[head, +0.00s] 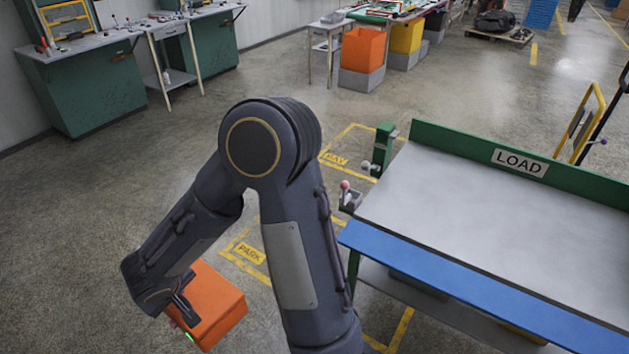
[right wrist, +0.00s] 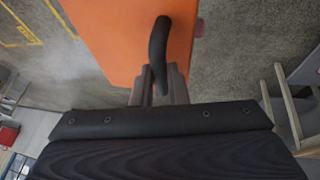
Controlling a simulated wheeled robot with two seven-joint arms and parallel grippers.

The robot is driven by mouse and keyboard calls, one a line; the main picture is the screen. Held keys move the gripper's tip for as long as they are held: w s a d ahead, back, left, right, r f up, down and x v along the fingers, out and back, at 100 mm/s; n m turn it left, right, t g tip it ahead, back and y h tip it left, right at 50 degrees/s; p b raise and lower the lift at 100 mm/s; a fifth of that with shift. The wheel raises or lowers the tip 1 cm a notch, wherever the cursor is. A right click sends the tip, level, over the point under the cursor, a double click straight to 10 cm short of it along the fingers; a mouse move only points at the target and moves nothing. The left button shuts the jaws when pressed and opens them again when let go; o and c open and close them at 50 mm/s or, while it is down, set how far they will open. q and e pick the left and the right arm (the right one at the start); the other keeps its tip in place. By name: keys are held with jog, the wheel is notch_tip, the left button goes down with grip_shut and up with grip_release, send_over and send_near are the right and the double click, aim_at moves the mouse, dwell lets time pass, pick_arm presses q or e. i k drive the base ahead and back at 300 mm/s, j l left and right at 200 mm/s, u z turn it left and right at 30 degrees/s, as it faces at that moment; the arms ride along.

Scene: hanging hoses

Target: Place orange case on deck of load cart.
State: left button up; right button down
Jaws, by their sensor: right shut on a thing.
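The orange case (head: 216,306) hangs at the lower left of the head view, above the floor and left of the cart. My right gripper (head: 182,312) is shut on its dark handle. In the right wrist view the fingers (right wrist: 158,84) close on the curved black handle (right wrist: 158,50), with the orange case (right wrist: 118,35) behind it. The load cart, marked LOAD, stands at the right; its grey deck (head: 478,215) is bare in the part I see. My left gripper is not in view.
The cart has a green back rail (head: 455,143), a blue front edge (head: 440,270) and a red-knobbed lever (head: 347,193) at its left. Green workbenches (head: 90,85) and orange bin (head: 362,50) stand farther back.

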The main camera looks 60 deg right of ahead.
aim_at(502, 218)
jog(key=k+z, duration=0.15)
jog(key=z, duration=0.25)
jog(key=k+j+z, duration=0.1)
jog(key=z, duration=0.3)
jog(key=k+z, duration=0.15)
jog(key=z, duration=0.25)
jog(key=k+l+z, duration=0.15)
jog(key=z, duration=0.25)
jog(key=k+l+z, duration=0.1)
jog(key=z, duration=0.3)
